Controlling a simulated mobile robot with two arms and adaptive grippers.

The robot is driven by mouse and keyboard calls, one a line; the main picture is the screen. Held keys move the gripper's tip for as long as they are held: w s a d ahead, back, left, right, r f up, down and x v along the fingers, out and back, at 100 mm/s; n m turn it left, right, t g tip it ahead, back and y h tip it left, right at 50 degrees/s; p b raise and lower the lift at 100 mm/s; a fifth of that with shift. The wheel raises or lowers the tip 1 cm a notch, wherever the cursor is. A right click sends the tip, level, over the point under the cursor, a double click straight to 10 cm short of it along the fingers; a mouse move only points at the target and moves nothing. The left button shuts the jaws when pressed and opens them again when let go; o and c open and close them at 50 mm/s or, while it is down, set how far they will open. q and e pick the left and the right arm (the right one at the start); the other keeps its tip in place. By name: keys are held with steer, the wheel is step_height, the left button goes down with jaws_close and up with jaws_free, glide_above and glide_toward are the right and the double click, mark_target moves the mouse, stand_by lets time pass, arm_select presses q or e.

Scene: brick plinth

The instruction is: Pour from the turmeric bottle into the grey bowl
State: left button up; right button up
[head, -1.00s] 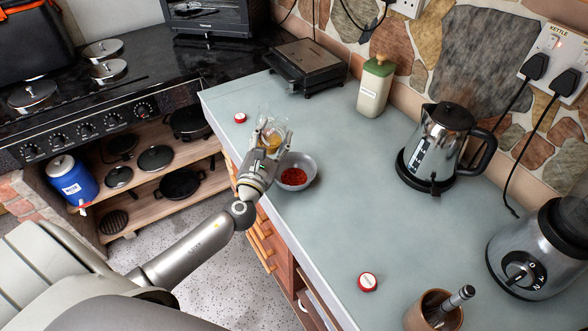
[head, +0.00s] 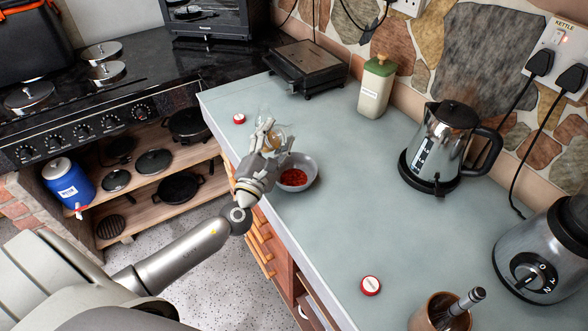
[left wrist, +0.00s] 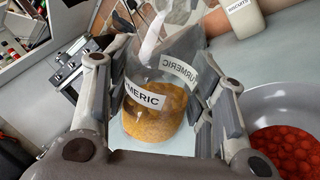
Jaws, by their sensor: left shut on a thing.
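The turmeric bottle (left wrist: 158,112) is clear, with a white TURMERIC label and orange-yellow powder in its lower part. In the left wrist view it stands between the fingers of my left gripper (left wrist: 160,100), which is shut on it. In the head view my left gripper (head: 268,140) covers part of the bottle (head: 264,118), near the counter's left edge. The grey bowl (head: 312,181) sits on the counter just right of the gripper, with red contents inside. Its rim (left wrist: 270,92) shows at the right of the left wrist view. My right gripper is not in view.
Red-and-white lids (head: 239,119) and (head: 370,286) lie on the counter (head: 345,225). A biscuits canister (head: 376,88), a press grill (head: 306,68), a kettle (head: 440,150), a blender (head: 545,250) and a brown pot (head: 438,315) stand around. The counter's middle is clear.

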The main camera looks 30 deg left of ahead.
arm_select(q)
steer(key=shift+a+f+m+t+h+b, duration=0.2)
steer(key=shift+m+b, duration=0.3)
steer(key=shift+m, duration=0.35)
steer(key=shift+a+f+m+t+h+b, duration=0.1)
steer(key=shift+m+h+b, duration=0.3)
steer(key=shift+m, duration=0.45)
stand_by(2.3)
steer(key=shift+a+r+m+h+b, duration=0.1)
steer(key=shift+m+h+b, duration=0.2)
steer(key=shift+m, duration=0.8)
stand_by(1.4)
steer(key=shift+a+m, duration=0.2)
steer(key=shift+m, duration=0.5)
stand_by(0.8)
